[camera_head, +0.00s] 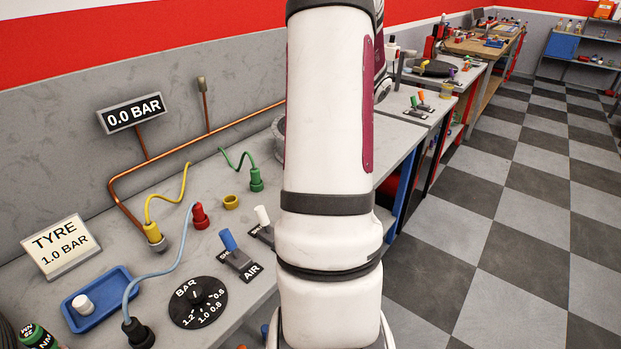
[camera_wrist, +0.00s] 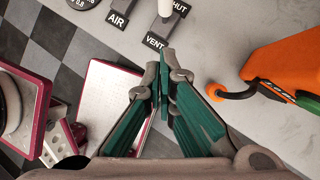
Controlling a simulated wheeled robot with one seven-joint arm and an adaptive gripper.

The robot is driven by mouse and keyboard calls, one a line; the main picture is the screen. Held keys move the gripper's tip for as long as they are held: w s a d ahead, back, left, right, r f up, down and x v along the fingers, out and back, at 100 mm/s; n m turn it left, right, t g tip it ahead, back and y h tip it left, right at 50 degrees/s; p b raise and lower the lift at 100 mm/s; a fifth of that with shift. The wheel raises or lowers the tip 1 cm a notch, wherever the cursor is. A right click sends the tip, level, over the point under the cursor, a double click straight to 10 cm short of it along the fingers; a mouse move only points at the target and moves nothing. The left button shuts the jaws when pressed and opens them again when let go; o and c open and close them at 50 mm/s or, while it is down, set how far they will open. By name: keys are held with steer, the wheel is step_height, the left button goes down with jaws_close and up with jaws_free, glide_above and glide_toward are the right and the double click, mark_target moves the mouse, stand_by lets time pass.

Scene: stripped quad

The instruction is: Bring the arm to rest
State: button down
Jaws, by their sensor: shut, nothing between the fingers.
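My arm (camera_head: 326,150) stands as a thick white column with dark red panels down the middle of the head view and hides part of the bench. My gripper is out of sight in the head view. In the wrist view my gripper (camera_wrist: 164,72) points over the bench edge, its green-padded fingers shut together with nothing between them. The white valve lever (camera_wrist: 165,8), with its VENT and SHUT label, lies beyond the fingertips near the top. It also shows in the head view (camera_head: 262,215).
An orange tool (camera_wrist: 290,68) lies on the bench right of my gripper. The bench also holds a blue lever (camera_head: 228,240), a BAR dial (camera_head: 198,302), coloured hoses and a blue tray (camera_head: 112,319). The gauge (camera_head: 132,113) reads 0.0 BAR. Checkered floor (camera_head: 520,240) at right is clear.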

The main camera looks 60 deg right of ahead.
steer(key=shift+w, duration=0.1)
stand_by(0.4)
steer(key=w+a+r+n+g, duration=0.1)
steer(key=w+a+r+n, duration=0.3)
steer(key=a, duration=0.3)
steer(key=w+a+r+n, duration=0.1)
steer(key=a+r+n, duration=0.2)
steer(key=a+n, duration=0.4)
steer(key=w+a+r+n+g, duration=0.1)
steer(key=w+a+r+n, duration=0.25)
steer(key=a, duration=0.45)
steer(key=s+a+r+n+h, duration=0.2)
steer(key=s+a+n, duration=0.2)
steer(key=a+n, duration=0.4)
steer(key=s+a+r+n+t+h, duration=0.1)
steer(key=s+a+n, duration=0.4)
steer(key=a+n, duration=0.3)
steer(key=shift+s+r+n+t+h+p, duration=0.2)
steer(key=shift+r+n+t+h+p, duration=0.15)
steer(key=shift+n, duration=0.8)
